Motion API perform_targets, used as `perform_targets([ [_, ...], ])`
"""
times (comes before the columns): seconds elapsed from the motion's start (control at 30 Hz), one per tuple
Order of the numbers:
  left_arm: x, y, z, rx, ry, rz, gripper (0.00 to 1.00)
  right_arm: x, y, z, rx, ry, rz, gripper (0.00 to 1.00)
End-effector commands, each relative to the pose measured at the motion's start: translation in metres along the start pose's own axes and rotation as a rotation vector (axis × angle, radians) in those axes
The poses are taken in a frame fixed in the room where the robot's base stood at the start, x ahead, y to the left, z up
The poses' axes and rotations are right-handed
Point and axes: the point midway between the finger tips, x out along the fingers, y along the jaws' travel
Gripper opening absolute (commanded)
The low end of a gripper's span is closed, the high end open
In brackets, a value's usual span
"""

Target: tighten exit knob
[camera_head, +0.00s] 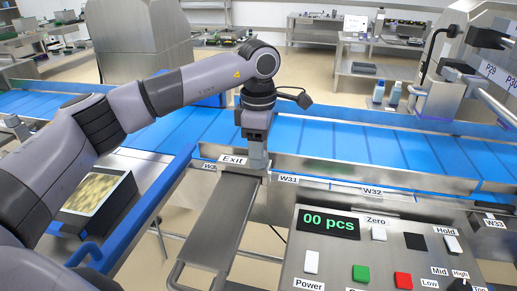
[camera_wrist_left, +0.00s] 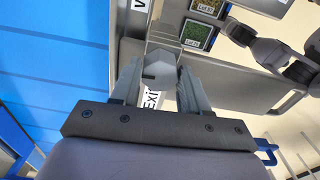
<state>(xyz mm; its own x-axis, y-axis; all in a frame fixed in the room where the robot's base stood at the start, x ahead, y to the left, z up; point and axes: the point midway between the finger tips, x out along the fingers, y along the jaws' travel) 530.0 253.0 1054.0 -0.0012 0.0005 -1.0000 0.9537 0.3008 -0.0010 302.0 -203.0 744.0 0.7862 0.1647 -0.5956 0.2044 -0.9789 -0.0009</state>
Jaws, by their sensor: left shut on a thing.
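The exit knob (camera_wrist_left: 160,70) is a grey, faceted piece in the left wrist view, beside the white Exit label (camera_wrist_left: 152,100). My left gripper (camera_wrist_left: 161,82) has one finger on each side of the knob and is shut on it. In the head view my left gripper (camera_head: 257,158) points down just right of the Exit label (camera_head: 233,159), at the end of the grey exit chute (camera_head: 218,215). There the fingers hide most of the knob. My right gripper does not show in the head view.
A blue conveyor (camera_head: 340,140) runs behind the label rail with the W31 (camera_head: 289,180) and W32 tags. A control panel (camera_head: 330,262) with a "00 pcs" display (camera_head: 328,222) and several buttons is at the lower right. A dark tray (camera_head: 100,195) lies at left under my arm.

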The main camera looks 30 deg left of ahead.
Motion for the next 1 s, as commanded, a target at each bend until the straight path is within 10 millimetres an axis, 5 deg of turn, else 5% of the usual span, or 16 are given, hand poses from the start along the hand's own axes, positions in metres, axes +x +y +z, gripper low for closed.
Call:
perform_targets([
  [0.4,-0.003,0.001,0.001,0.006,-0.007,0.007,0.14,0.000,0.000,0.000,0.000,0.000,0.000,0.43],
  [0.43,-0.003,0.001,0.001,0.005,-0.007,0.007,0.48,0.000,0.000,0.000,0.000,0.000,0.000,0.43],
  [0.5,-0.003,0.001,0.001,0.005,-0.006,0.006,0.70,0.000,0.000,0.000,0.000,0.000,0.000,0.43],
  [0.83,-0.003,0.001,0.000,0.005,-0.003,0.003,0.70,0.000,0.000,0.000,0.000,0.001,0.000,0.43],
  [1.0,-0.024,0.001,0.001,0.006,-0.006,0.006,0.70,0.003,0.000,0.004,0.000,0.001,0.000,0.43],
])
